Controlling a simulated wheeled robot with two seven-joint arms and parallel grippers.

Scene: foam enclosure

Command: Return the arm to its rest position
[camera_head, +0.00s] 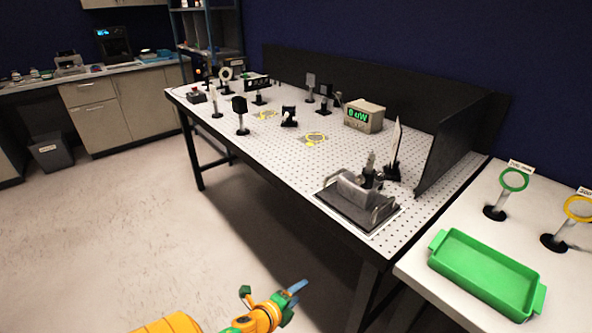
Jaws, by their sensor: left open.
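My left gripper (272,293) shows at the bottom of the head view, on an orange and green arm that comes in from the lower left. My right gripper does not show.
The perforated table carries several black optic mounts, a meter reading "0 uW" (363,116) and a metal device on a dark plate (352,200). Black panels (455,140) wall its back and right end. A white side table holds a green tray (485,272) and ring mounts (514,180).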

